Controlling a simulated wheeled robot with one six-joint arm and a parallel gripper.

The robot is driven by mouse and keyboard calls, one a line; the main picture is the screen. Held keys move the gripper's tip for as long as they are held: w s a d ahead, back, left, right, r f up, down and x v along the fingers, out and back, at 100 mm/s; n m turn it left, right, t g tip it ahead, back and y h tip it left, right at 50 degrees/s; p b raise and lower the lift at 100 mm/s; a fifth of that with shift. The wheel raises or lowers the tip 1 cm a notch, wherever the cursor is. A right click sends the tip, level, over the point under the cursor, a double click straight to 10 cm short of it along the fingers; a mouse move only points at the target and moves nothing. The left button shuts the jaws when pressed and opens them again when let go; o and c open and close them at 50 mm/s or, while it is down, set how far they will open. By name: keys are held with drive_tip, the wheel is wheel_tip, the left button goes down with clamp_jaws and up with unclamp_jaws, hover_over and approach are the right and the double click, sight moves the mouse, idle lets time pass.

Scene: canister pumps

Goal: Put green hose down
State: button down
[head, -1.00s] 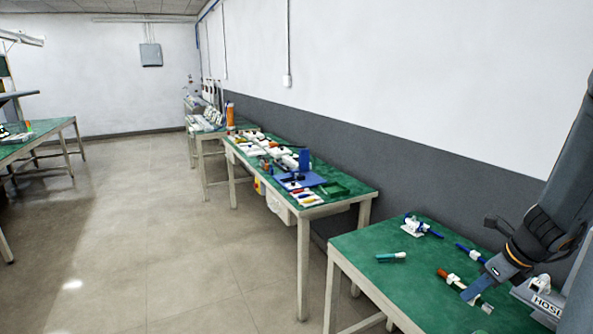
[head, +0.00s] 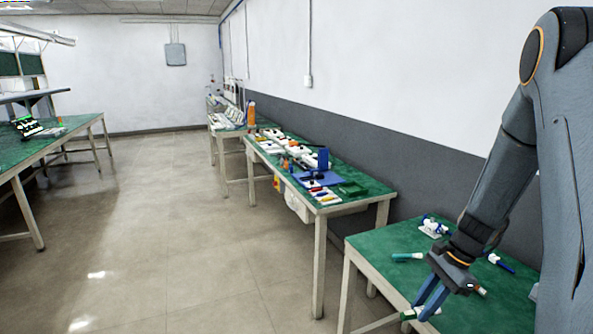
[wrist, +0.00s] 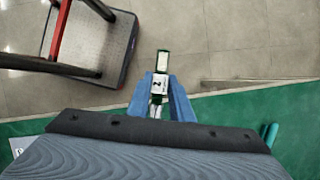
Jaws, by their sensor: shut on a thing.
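My gripper (head: 420,309) is shut on the green hose (head: 407,315), a short piece with a dark green end and a white part. In the wrist view the green hose (wrist: 163,62) sticks out beyond my two blue fingers, and its white middle lies between them. There it appears against the floor, past the edge of the green table (wrist: 225,110). In the head view the hose is near the left edge of the near green table (head: 377,272). Its height above the table is hard to tell.
A teal hose (head: 408,257) lies at the table's left. A cluttered bench (head: 383,196) stands farther back. Open floor (head: 190,240) is to the left.

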drive_tip(key=a+f+n+g+h, duration=0.2)
drive_tip(key=a+f+n, duration=0.1)
drive_tip(key=a+n, duration=0.3)
drive_tip(key=a+f+n+g+h, duration=0.1)
drive_tip(key=a+f+n+h, duration=0.1)
drive_tip(key=a+f+n, duration=0.2)
drive_tip(key=shift+s+a+n+g+h, duration=0.15)
drive_tip(key=shift+a+n+g+h, duration=0.2)
drive_tip(key=shift+a+n, duration=2.1)
drive_tip(key=shift+d+n, duration=0.85)
